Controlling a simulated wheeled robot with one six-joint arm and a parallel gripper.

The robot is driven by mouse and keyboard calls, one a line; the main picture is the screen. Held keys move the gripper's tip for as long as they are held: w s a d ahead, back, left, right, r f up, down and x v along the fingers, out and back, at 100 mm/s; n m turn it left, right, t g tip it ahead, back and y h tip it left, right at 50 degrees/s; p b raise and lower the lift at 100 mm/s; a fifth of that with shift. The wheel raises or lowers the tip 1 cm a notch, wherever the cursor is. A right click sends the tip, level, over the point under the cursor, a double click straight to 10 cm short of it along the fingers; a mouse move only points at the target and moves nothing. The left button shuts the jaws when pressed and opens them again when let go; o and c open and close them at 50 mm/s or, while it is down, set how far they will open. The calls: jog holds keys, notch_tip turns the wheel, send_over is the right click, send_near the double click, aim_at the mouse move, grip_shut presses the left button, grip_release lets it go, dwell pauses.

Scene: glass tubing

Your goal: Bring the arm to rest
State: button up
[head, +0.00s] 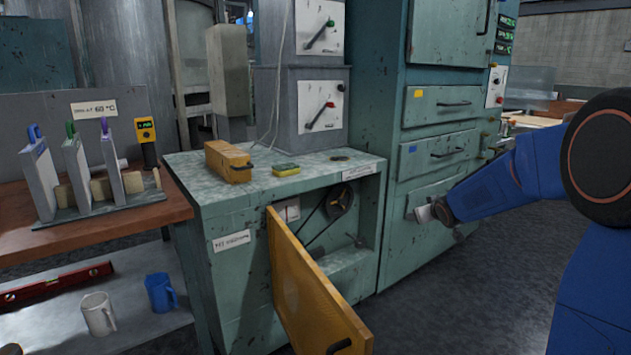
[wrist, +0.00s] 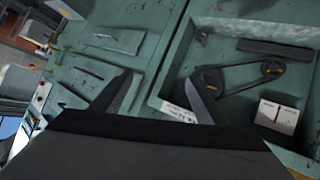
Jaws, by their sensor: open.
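My blue arm (head: 515,180) reaches in from the right in the head view. My gripper (head: 430,212) is in front of the tall teal cabinet's (head: 380,120) lower drawers, to the right of the open bay. In the wrist view my gripper (wrist: 158,82) is open, its two dark fingers apart with nothing between them. Whether it touches the cabinet I cannot tell. Beyond the fingers, the wrist view shows the drawer fronts at left and the bay with a belt and pulleys (wrist: 268,70) at right.
A yellow door panel (head: 305,290) stands swung open from the low teal cabinet (head: 235,270), jutting forward left of my gripper. A yellow box (head: 228,160) and a sponge (head: 286,169) lie on top. A wooden bench (head: 95,233) stands at left. Dark floor (head: 470,300) is clear below my arm.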

jog(key=s+a+r+m+g+h, duration=0.1)
jog(key=s+r+g, duration=0.1)
jog(key=s, duration=1)
jog(key=s+a+r+m+g, duration=0.1)
jog(key=s, duration=1.2)
jog(key=s+a+f+g, duration=0.2)
jog(key=s+f, duration=0.1)
jog(key=s, duration=1.1)
jog(key=s+a+f+m+g+y, duration=0.1)
jog(key=s+a+f+g, duration=0.1)
jog(key=s, duration=1.2)
jog(key=shift+s+a+f+y, duration=0.15)
jog(key=shift+a+f+y, duration=0.15)
jog(key=shift+a+f, duration=0.25)
jog(key=shift+r, duration=0.1)
